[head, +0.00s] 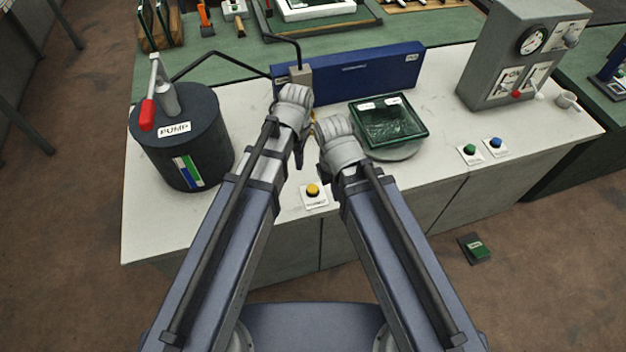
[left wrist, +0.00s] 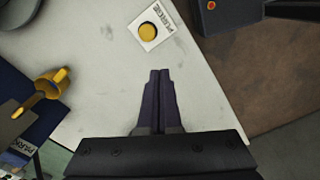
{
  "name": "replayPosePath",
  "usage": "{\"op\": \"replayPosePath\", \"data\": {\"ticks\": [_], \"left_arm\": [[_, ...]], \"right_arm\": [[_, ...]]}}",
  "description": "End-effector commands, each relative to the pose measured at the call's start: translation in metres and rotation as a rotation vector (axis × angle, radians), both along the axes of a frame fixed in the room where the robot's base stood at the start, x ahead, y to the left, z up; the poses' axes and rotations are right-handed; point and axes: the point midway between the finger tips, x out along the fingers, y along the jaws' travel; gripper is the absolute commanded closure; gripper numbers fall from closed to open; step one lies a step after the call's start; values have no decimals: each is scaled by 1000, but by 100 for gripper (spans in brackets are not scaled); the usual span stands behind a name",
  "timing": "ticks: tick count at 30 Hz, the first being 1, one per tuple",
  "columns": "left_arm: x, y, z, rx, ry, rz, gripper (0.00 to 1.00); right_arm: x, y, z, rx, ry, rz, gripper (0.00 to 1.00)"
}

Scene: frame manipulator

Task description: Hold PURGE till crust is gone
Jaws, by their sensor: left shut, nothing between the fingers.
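The yellow PURGE button (head: 313,190) sits on a white plate near the front edge of the bench. In the left wrist view the PURGE button (left wrist: 147,32) lies just beyond my fingertips, apart from them in the picture. My left gripper (left wrist: 159,72) is shut and empty, pointing down over the bench; in the head view its dark fingers (head: 299,158) show beside the wrist. A yellow nozzle (left wrist: 48,90) shows at the left of the wrist view. I cannot make out any crust on it. My right wrist is beside the left one; its fingers are hidden.
A black PUMP drum (head: 185,140) with a red-handled lever stands at left. A blue panel (head: 370,68) stands behind, and a green-rimmed tray (head: 424,131) is right of my wrists. Green (head: 470,150) and blue (head: 495,143) buttons and a grey gauge box (head: 490,60) are further right.

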Motion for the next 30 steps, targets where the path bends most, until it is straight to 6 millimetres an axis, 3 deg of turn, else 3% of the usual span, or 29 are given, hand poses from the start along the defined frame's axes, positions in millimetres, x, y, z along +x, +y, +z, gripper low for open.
{"op": "replayPosePath", "data": {"ticks": [6,12,30], "left_arm": [[12,-23,4,-6,4,322,100],[16,-34,5,-8,7,492,100],[17,-37,3,-9,7,545,100]], "right_arm": [[0,0,4,0,0,0,100],[0,0,5,0,0,0,100],[0,0,3,0,0,0,100]]}}
